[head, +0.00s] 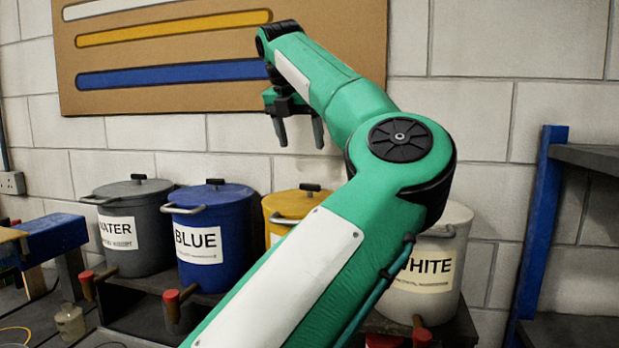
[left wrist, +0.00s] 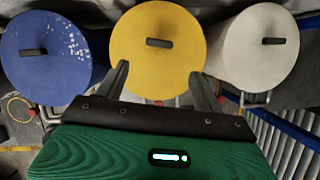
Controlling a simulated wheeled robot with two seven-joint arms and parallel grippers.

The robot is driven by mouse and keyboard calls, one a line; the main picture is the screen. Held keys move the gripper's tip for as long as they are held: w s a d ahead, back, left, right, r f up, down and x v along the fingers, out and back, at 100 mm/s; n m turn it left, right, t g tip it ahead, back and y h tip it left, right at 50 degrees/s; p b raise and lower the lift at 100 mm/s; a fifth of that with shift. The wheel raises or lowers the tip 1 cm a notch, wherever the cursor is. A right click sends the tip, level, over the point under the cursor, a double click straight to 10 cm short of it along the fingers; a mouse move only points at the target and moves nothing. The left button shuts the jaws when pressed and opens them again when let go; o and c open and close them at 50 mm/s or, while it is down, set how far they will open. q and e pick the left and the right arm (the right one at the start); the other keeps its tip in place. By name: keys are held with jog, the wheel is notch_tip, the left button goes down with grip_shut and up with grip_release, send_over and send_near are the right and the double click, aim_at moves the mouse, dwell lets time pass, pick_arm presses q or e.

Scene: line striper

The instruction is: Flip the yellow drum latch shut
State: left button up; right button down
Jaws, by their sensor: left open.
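The yellow drum (head: 283,203) stands between the blue and white drums, partly hidden behind my left arm. A grey bar (head: 283,219) on its front just under the lid looks like its latch; my arm covers part of it, and I cannot tell its position. My left gripper (head: 301,144) is open and empty, pointing down above the yellow drum. In the left wrist view, the open fingers (left wrist: 159,76) straddle the near part of the round yellow lid (left wrist: 158,70), which has a black handle. Only a bit of metal shows at the lid's near edge. My right gripper is out of view.
The grey water drum (head: 135,235), blue drum (head: 228,250) and white drum (head: 455,250) stand in the same row on a dark shelf. Red-ended taps stick out in front. A blue-posted rack (head: 540,210) is at right.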

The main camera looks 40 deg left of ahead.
aim_at(309, 185)
pick_arm(q)
jog(key=p+x, duration=0.1)
jog(key=x, duration=1)
jog(key=shift+a+p, duration=0.1)
jog(key=shift+p, duration=0.2)
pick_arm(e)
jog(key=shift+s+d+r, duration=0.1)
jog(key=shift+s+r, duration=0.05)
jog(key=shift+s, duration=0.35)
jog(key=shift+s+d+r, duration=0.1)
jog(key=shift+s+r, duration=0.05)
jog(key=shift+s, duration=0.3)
pick_arm(q)
jog(key=c, duration=0.9)
jog(key=shift+c, duration=0.5)
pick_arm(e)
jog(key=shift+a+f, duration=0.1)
